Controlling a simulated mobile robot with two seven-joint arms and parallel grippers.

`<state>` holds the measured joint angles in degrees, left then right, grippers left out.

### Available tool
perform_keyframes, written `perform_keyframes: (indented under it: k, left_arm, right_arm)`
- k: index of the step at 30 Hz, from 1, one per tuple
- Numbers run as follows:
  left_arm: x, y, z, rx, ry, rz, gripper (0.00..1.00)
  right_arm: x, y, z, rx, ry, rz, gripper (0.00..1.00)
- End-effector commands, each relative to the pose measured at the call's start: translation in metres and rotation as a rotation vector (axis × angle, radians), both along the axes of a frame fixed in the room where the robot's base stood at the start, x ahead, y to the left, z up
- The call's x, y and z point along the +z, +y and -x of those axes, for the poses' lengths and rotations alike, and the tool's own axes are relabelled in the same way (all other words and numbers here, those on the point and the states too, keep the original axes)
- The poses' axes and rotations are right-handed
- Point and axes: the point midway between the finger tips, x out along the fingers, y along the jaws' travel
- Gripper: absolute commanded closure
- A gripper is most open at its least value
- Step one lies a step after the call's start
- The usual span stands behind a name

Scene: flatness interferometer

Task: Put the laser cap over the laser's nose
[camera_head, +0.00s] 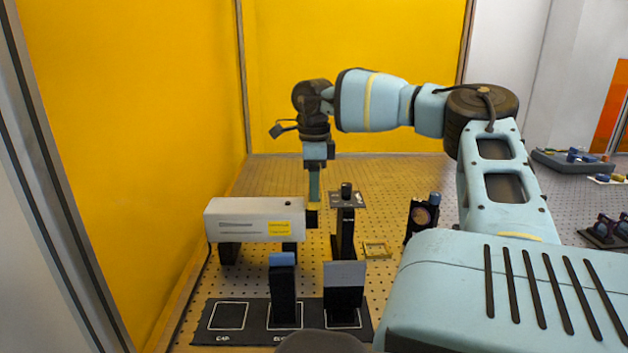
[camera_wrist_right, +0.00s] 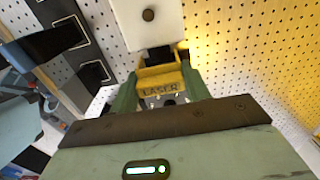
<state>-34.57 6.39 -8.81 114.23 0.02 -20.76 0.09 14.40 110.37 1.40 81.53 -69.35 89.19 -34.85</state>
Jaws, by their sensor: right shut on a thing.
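The laser (camera_head: 250,220) is a white box with a yellow label, raised on dark supports at the left; its top also shows in the right wrist view (camera_wrist_right: 133,22). My right gripper (camera_head: 314,196) points down at the laser's right end. It is shut on the yellow laser cap (camera_wrist_right: 162,80), marked LASER, which sits between the fingers in the wrist view. In the head view the cap (camera_head: 313,207) shows small below the fingers. A black part lies between yellow piece and white body; I cannot tell how far the cap covers the nose. My left gripper is not in view.
A dark mat (camera_head: 256,343) in front has an empty outlined CAP space and two black upright pieces (camera_head: 283,292) (camera_head: 343,295). A black post (camera_head: 346,225) stands just right of the gripper. A yellow frame (camera_head: 376,249) and a round optic mount (camera_head: 422,217) stand farther right.

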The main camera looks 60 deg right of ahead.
Motion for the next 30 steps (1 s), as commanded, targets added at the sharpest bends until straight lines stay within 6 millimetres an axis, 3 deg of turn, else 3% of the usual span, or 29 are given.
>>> perform_keyframes:
  k: [30]
  left_arm:
    - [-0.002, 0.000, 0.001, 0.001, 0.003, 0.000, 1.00]
  right_arm:
    - [-0.053, 0.000, 0.000, 0.000, 0.001, 0.000, 0.68]
